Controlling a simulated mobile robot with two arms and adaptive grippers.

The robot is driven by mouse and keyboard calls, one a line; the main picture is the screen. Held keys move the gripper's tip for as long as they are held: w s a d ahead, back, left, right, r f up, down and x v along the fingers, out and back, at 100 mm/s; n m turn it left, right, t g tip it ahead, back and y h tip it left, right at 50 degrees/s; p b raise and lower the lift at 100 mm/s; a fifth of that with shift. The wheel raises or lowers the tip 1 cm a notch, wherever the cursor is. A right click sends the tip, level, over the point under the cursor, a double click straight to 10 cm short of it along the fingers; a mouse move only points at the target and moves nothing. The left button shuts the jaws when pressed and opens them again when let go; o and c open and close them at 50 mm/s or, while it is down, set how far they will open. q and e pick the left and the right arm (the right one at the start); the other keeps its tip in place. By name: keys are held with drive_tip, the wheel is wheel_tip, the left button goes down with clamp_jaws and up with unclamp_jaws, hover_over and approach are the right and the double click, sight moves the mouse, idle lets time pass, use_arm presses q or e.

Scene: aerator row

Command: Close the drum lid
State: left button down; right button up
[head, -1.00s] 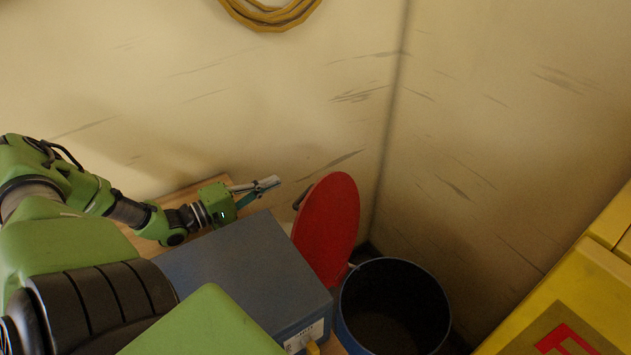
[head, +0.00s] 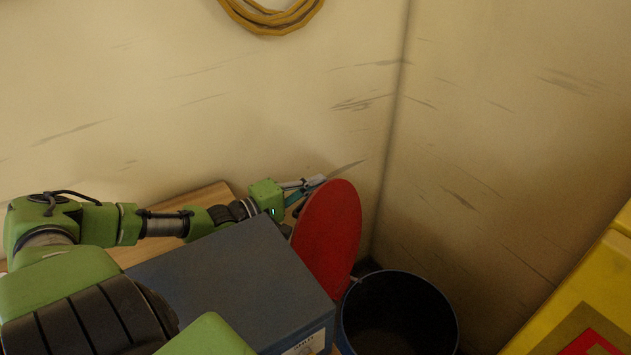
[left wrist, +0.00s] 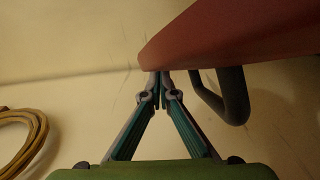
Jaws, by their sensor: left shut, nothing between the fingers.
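The red drum lid (head: 329,238) stands open, tilted up on edge at the back left of the dark blue drum (head: 400,318), whose mouth is uncovered. My left gripper (head: 319,181) is shut and empty at the lid's upper left edge, on its back side. In the left wrist view the shut fingertips (left wrist: 161,78) are at the rim of the lid (left wrist: 235,32); I cannot tell whether they touch it. The lid's dark handle (left wrist: 230,95) shows just right of the fingers. My right gripper is not in view.
A blue-grey box (head: 230,280) stands left of the drum, beside my left arm. A wooden surface (head: 190,205) lies behind it. Walls meet in a corner behind the drum. A yellow cabinet (head: 570,290) is at the right. A coiled yellow hose (head: 272,18) hangs on the wall.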

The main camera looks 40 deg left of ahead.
sight(327, 184)
use_arm(q)
drive_tip(key=d+p, duration=0.1)
drive_tip(key=d+r+p, duration=0.1)
drive_tip(key=d+p, duration=0.1)
drive_tip(key=shift+w+d+r, duration=0.1)
drive_tip(key=shift+w+r, duration=0.05)
drive_tip(key=shift+w, duration=0.1)
drive_tip(key=shift+d, duration=0.4)
drive_tip(key=shift+w+d, duration=0.1)
drive_tip(key=shift+d, duration=0.1)
drive_tip(key=shift+r, duration=0.1)
wheel_tip(327, 184, up, 10)
idle(0.5)
